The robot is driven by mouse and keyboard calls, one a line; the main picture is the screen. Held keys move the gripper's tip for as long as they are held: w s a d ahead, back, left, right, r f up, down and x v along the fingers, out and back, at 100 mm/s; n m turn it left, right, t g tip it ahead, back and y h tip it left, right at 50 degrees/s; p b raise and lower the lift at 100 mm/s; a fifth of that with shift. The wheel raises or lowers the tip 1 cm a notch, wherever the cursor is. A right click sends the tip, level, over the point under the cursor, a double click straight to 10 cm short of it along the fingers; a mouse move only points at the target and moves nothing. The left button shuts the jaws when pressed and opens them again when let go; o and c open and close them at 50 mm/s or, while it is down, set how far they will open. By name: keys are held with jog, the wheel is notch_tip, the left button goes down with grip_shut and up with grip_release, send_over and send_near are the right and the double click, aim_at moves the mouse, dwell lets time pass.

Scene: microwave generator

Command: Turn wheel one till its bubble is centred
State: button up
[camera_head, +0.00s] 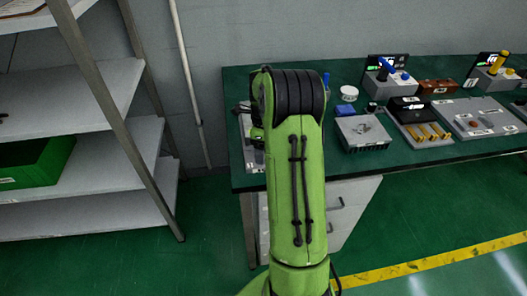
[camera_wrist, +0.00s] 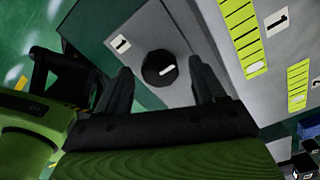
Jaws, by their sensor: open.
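Wheel one is a round black knob (camera_wrist: 160,68) with a white mark, on a grey panel (camera_wrist: 190,25) beside a label "1" (camera_wrist: 121,44) in the wrist view. My gripper (camera_wrist: 160,85) is open, with one dark finger on each side of the knob in the picture; I cannot tell whether they touch it. A yellow-green level vial (camera_wrist: 243,35) with graduation marks stands to the right, beside another "1" label (camera_wrist: 277,22). In the head view my arm hides most of this panel (camera_head: 246,130) at the bench's left end.
A second yellow-green vial (camera_wrist: 298,85) is at the right of the wrist view. The green bench (camera_head: 350,178) carries a grey box (camera_head: 362,133), a white round container (camera_head: 349,93) and other devices to the right. A shelf rack (camera_head: 75,110) stands left of the bench.

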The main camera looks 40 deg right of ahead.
jog(key=shift+f, duration=0.15)
jog(key=c, duration=1.1)
jog(key=shift+o, duration=0.2)
